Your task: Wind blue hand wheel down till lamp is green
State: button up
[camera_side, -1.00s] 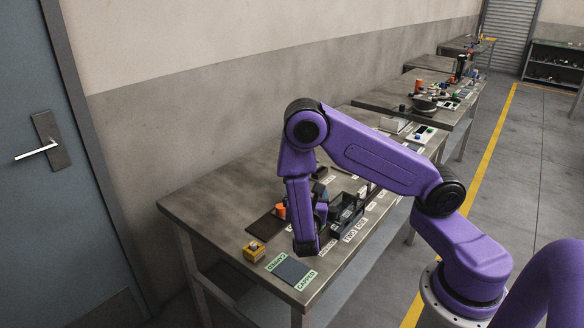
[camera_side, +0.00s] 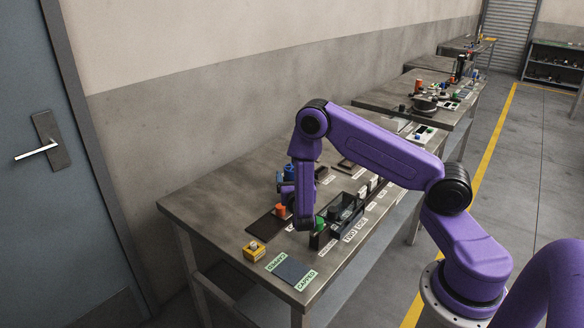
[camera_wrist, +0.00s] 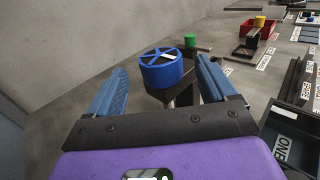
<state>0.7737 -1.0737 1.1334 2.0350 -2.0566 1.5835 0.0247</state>
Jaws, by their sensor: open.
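The blue hand wheel (camera_wrist: 160,70) is a round, spoked wheel with a pale mark on it, on top of a dark stand in the wrist view. My gripper (camera_wrist: 161,66) is open, with one blue finger on each side of the wheel; gaps show between the fingers and its rim. In the side view, my gripper (camera_side: 288,190) hangs over the near table, beside an orange cylinder. I cannot tell which thing is the lamp or what colour it shows.
An orange cylinder (camera_side: 281,211) stands on a dark plate. A black tray (camera_side: 345,212) and a green part (camera_side: 319,224) lie to its right. A yellow block (camera_side: 254,251) and a dark pad (camera_side: 291,271) are at the front. The table's left back is clear.

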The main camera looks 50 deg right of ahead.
aim_at(292, 165)
jog(key=x, duration=0.6)
jog(key=shift+w+d, duration=0.2)
jog(key=c, duration=1)
